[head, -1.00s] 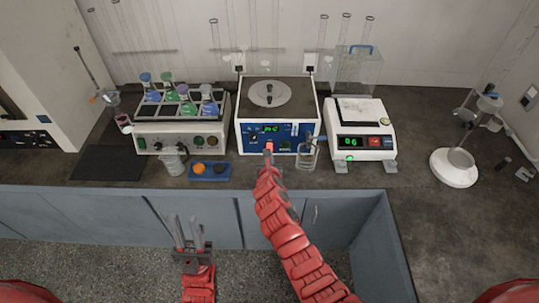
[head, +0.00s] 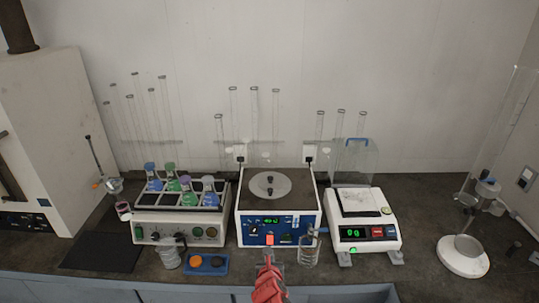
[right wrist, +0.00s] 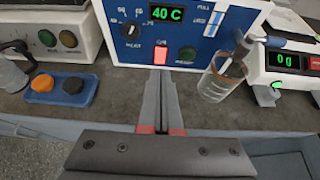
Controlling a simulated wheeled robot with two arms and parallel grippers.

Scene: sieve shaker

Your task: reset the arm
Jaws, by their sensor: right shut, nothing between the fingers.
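My right gripper (head: 268,258) is at the bottom centre of the head view, in front of the blue panel of a white heating unit (head: 279,205). In the right wrist view my right gripper (right wrist: 160,76) is shut and empty. Its tips point at the lit red button (right wrist: 160,56) and lie just below it. I cannot tell whether they touch the panel. The unit's display (right wrist: 166,13) reads 40 C. My left gripper is out of view.
At left are a flask rack unit (head: 178,232), a glass jug (head: 168,254) and a blue tray (head: 222,268). A white-based stand (head: 463,258) is at far right.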

